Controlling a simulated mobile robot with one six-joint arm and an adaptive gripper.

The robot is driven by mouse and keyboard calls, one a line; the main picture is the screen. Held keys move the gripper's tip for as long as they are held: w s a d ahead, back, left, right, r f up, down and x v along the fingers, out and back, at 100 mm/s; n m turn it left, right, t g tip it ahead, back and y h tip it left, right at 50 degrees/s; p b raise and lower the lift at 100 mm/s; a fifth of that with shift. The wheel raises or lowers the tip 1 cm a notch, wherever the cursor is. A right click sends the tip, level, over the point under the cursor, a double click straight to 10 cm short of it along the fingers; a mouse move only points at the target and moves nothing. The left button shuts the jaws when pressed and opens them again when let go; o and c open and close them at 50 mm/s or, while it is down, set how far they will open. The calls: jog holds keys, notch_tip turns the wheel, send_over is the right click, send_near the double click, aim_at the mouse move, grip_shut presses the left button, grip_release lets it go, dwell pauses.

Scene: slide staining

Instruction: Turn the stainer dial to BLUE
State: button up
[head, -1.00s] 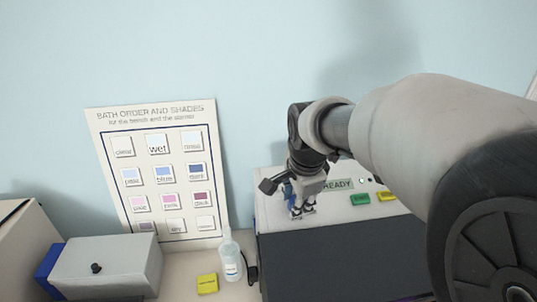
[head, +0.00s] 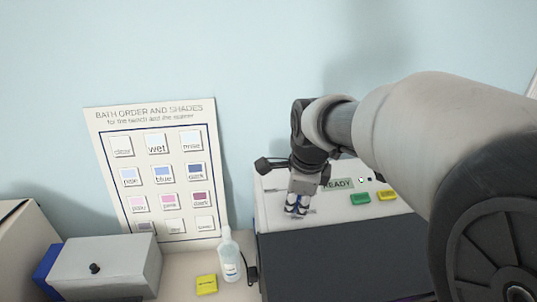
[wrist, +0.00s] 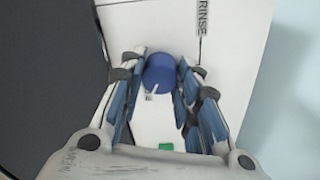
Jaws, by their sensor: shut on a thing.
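The stainer dial is a round blue knob (wrist: 160,70) in the upper middle of the wrist view. A small white mark shows at its lower left edge, pointing down in that picture. My gripper (head: 297,210) is over the left part of the stainer's white panel (head: 270,188), pointing down. Its two fingers are closed on either side of the knob. In the head view my fingers hide the knob. The word RINSE (wrist: 202,18) and a black line stand beside the knob on the panel. I cannot see a BLUE label by the dial.
The panel also carries a READY display (head: 338,184), a green button (head: 360,199) and a yellow button (head: 387,195). The stainer's dark front (head: 330,262) lies below. A bottle (head: 229,258), a yellow block (head: 206,284) and a shade chart (head: 110,190) are at left.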

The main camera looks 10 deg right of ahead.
jog(key=o, duration=1.1)
jog(key=v, duration=1.2)
